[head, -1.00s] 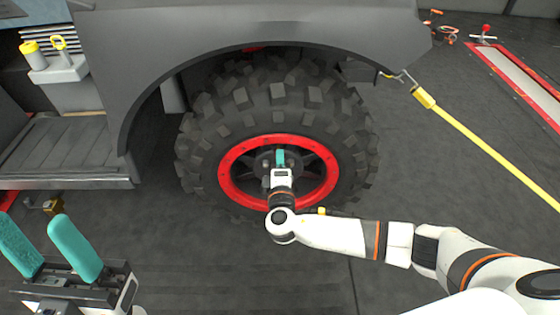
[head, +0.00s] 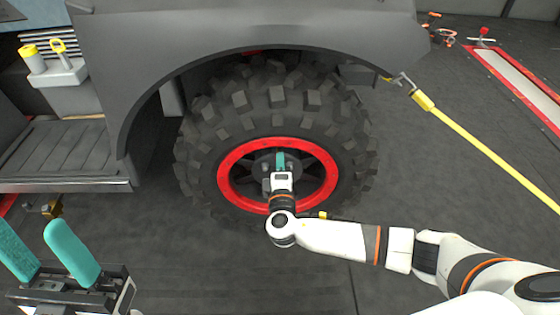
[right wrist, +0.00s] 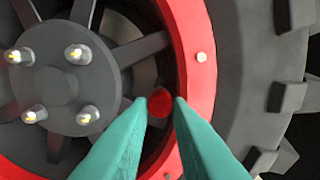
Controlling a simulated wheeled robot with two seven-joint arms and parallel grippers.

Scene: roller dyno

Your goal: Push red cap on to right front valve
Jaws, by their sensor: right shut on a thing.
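The wheel has a red rim (head: 226,180) and a black tyre (head: 275,100). In the right wrist view, the red cap (right wrist: 160,103) sits between the teal fingertips of my right gripper (right wrist: 160,102), beside the inner edge of the red rim (right wrist: 190,40). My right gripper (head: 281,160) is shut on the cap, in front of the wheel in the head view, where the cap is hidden. The valve cannot be made out; it may be behind the cap. My left gripper (head: 32,238) is open and empty at the lower left.
The wheel hub (right wrist: 60,85) with several bright studs is left of the fingers in the wrist view. The dark fender (head: 250,25) arches over the tyre. A yellow strap (head: 490,152) runs across the floor at right. A yellow-topped container (head: 32,58) stands at the far left.

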